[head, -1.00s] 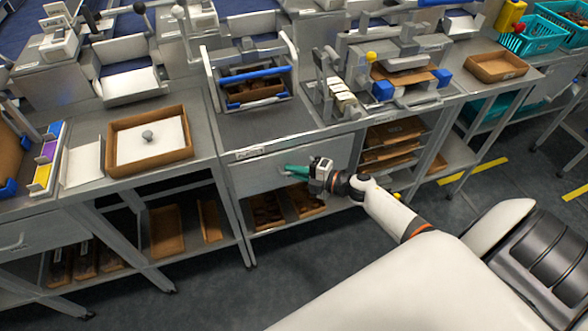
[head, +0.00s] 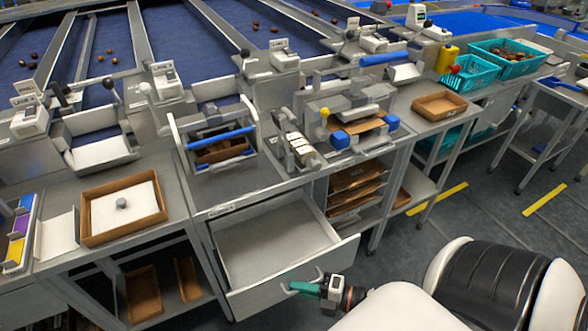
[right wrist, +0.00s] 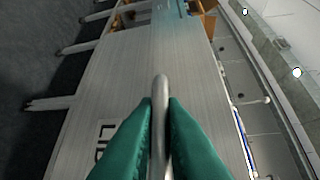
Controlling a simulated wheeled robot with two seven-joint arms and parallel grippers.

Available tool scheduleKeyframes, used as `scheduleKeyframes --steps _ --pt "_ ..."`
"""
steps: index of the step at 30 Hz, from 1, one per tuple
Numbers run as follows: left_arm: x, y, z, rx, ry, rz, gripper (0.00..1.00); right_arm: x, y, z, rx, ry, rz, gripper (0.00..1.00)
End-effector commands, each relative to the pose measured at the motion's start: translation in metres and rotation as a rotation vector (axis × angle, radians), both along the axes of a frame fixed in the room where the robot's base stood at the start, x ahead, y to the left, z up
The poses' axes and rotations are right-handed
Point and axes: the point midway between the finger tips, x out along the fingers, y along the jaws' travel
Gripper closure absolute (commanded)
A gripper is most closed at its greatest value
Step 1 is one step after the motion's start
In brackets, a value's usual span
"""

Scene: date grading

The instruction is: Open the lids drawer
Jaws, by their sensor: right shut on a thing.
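The lids drawer (head: 277,240) stands pulled out from under the middle bench in the head view. Its visible inside is pale and looks empty. Its front panel also shows in the right wrist view (right wrist: 120,75), with part of a label reading "LID". My right gripper (head: 292,288) is at the drawer's front, its green fingers shut on the drawer handle (right wrist: 160,110), a metal bar between both fingertips in the right wrist view. My left gripper is not in view.
A brown tray (head: 84,238) with a white sheet and a small grey knob lies on the bench at left. A rack with blue bars (head: 248,128) stands above the drawer. Shelves with brown trays (head: 333,211) are right of it. Grey floor (head: 480,215) is clear at right.

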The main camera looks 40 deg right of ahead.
Motion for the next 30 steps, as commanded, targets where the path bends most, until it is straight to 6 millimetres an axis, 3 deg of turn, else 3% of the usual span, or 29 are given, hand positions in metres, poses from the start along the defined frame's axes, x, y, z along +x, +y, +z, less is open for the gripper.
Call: scheduleKeyframes --steps 12,13,14,23,30 --pt "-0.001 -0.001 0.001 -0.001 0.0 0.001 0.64 -0.004 0.0 0.0 -0.002 0.0 -0.001 1.0" --pt "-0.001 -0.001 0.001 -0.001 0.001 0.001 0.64 -0.004 0.0 0.0 -0.002 0.0 -0.001 0.87" --pt "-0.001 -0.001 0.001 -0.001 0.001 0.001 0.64 -0.004 0.0 0.0 -0.002 0.0 -0.001 0.82" --pt "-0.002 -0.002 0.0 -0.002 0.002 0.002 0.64 -0.005 0.0 0.0 0.0 0.0 0.0 0.81" --pt "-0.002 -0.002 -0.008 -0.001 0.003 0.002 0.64 -0.031 -0.016 0.001 -0.003 0.004 0.0 0.81"
